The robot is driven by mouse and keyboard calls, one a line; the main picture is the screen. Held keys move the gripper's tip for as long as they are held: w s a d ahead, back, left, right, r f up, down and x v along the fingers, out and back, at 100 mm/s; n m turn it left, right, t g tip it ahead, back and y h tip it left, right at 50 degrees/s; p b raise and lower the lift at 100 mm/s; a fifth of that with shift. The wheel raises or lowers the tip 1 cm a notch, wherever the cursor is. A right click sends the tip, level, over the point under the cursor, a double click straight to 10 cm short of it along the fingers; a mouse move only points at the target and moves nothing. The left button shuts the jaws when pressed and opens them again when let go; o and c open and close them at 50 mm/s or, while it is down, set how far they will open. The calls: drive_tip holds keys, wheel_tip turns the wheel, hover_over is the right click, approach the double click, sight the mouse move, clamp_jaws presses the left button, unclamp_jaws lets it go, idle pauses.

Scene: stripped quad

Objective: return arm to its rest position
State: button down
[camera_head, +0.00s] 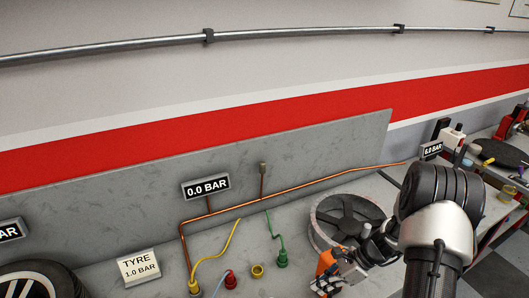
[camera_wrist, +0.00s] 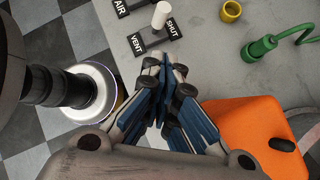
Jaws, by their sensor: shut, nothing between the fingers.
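My arm enters from the lower right of the head view, and my gripper (camera_head: 328,282) is over the grey bench at the bottom. In the wrist view my gripper (camera_wrist: 168,78) shows its fingers together with nothing between them. Its tips appear near a white-knobbed selector (camera_wrist: 160,15) with labels AIR, VENT and SHUT; the gap between tips and bench cannot be told. An orange object (camera_wrist: 245,130) is close beside the fingers, and it also shows in the head view (camera_head: 325,262), partly hidden by my gripper.
A copper pipe (camera_head: 300,184) runs along the bench's back panel, with a 0.0 BAR display (camera_head: 206,187). Yellow, red and green fittings (camera_head: 282,259) stand on the bench. A wheel rim (camera_head: 347,213) is behind my arm. A tyre (camera_head: 40,280) is at lower left.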

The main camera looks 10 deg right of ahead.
drive_tip(key=s+a+r+n+h+b, duration=0.2)
drive_tip(key=a+r+n, duration=0.25)
drive_tip(key=r, duration=0.45)
drive_tip(key=s+a+r+n+h+b, duration=0.2)
drive_tip(key=a+r+n, duration=0.1)
drive_tip(key=r+n, duration=0.4)
drive_tip(key=s+a+r+n+t+h+b, duration=0.1)
drive_tip(key=s+r+n+t+h+b, duration=0.1)
drive_tip(key=s+n, duration=0.3)
drive_tip(key=s+a+r+n+t+h+b, duration=0.1)
drive_tip(key=s+r+n, duration=0.4)
drive_tip(key=s, duration=0.5)
drive_tip(key=shift+s+a+n+t+h+b, duration=0.45)
drive_tip(key=shift+a+b, duration=0.15)
drive_tip(key=shift+b, duration=0.55)
drive_tip(key=shift+w, duration=0.1)
